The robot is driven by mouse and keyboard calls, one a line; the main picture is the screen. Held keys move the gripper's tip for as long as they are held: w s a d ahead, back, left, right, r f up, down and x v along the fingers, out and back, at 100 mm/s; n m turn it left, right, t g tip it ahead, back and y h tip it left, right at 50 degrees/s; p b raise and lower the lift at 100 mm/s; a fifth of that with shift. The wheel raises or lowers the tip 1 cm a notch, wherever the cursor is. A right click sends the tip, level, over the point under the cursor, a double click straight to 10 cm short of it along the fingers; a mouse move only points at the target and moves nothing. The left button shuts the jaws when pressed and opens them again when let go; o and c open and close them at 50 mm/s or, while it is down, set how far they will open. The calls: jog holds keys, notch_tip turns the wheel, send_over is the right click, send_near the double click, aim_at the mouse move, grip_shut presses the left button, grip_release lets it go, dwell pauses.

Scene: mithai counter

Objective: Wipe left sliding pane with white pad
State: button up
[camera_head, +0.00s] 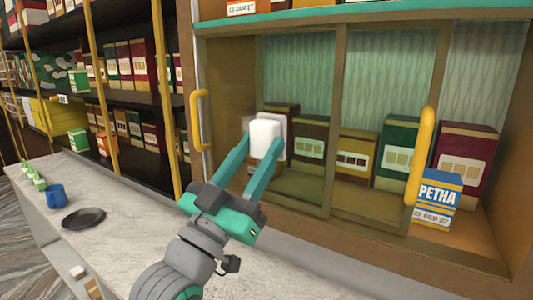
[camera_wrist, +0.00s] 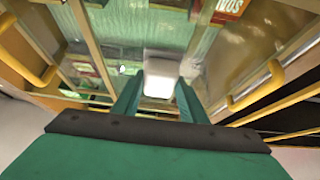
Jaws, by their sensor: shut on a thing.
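My gripper (camera_head: 262,160) is shut on the white pad (camera_head: 265,138), holding it up between its two teal fingers. The pad is a rounded white block. It also shows in the wrist view (camera_wrist: 161,78), between the fingertips. The left sliding pane (camera_head: 228,95) is glass in a brown wooden frame with a yellow handle (camera_head: 200,120) at its left edge. The pad is in front of this pane, right of the handle. A pale, hazy patch shows on the glass around the pad. I cannot tell whether the pad touches the glass.
A yellow handle (camera_head: 420,155) is on the right pane. Boxes stand behind the glass, and a blue PETHA box (camera_head: 437,201) stands at the lower right. On the counter (camera_head: 115,240) at left are a blue mug (camera_head: 56,195), a dark plate (camera_head: 84,218) and small green bottles (camera_head: 38,180).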

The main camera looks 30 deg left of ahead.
jog(key=shift+w+a, duration=0.1)
jog(key=shift+a, duration=1.95)
jog(key=shift+a, duration=0.1)
jog(key=shift+d+r, duration=0.2)
jog(key=shift+d, duration=1.7)
jog(key=shift+d, duration=0.1)
